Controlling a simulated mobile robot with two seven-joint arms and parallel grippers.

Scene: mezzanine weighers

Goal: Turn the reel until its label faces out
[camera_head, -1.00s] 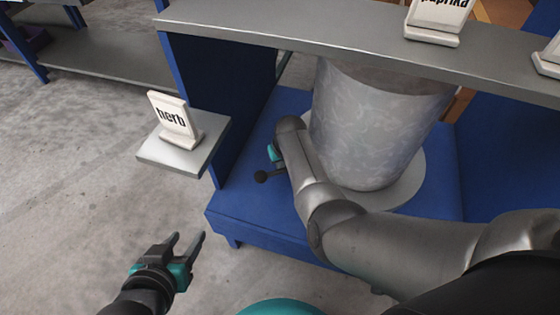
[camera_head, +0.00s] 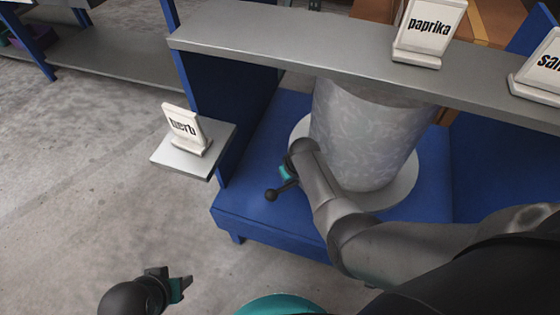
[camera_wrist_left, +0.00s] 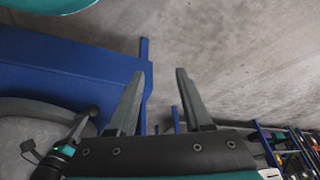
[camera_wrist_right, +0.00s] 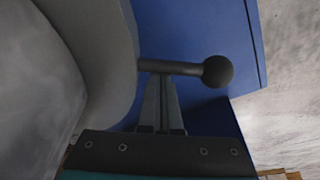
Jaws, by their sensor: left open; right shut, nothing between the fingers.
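The reel (camera_head: 362,135) is a large mottled pale grey cylinder, upright on a round grey turntable disc (camera_head: 402,185). No label shows on its visible side. A short dark handle with a black ball knob (camera_head: 271,195) sticks out from the disc; the knob is large in the right wrist view (camera_wrist_right: 217,71). My right gripper (camera_wrist_right: 160,80) is shut and empty, its fingertips right at the handle's rod beside the disc; I cannot tell whether they touch. In the head view its fingers are mostly hidden. My left gripper (camera_head: 182,281) is open and empty, over the floor at lower left.
The turntable stands on a blue platform (camera_head: 265,225) under a grey shelf (camera_head: 290,42). A "paprika" sign (camera_head: 428,30) stands on the shelf. A "herb" sign (camera_head: 185,128) stands on a small side ledge (camera_head: 172,157). The floor at left is clear.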

